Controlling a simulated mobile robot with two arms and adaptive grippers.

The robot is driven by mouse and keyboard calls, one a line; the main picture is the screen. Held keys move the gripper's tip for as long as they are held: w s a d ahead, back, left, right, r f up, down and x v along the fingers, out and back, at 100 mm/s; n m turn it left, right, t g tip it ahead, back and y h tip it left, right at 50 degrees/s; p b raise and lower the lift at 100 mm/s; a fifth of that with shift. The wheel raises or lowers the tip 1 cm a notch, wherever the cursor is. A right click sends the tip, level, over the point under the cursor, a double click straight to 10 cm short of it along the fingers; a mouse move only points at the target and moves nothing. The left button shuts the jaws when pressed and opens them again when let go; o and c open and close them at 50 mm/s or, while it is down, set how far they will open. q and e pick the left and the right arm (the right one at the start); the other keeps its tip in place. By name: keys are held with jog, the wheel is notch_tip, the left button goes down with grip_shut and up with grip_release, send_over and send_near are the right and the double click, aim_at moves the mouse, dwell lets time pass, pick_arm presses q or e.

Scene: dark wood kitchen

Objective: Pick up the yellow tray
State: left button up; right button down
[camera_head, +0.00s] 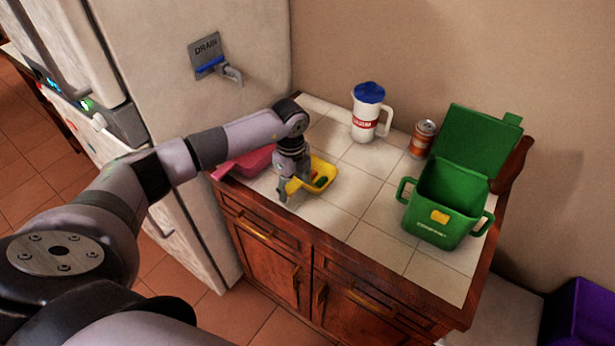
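The yellow tray (327,167) lies on the white tiled counter (338,215), near its front left part. Small green and red items sit in it. My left gripper (283,193) points down at the tray's left side, with its fingertips by the tray's near left edge. The gripper and wrist hide part of the tray. I cannot tell whether the fingers touch or grip it. My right gripper is not in view.
A pink tray (247,163) lies left of my gripper. A white pitcher (365,120) with a blue lid, a can (422,138) and an open green bin (436,207) stand further right. The counter's middle is clear. A fridge (190,100) stands left.

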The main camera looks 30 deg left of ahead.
pick_arm(q)
jog(key=c, duration=0.9)
jog(key=shift+c, duration=0.2)
jog(key=shift+r, duration=0.2)
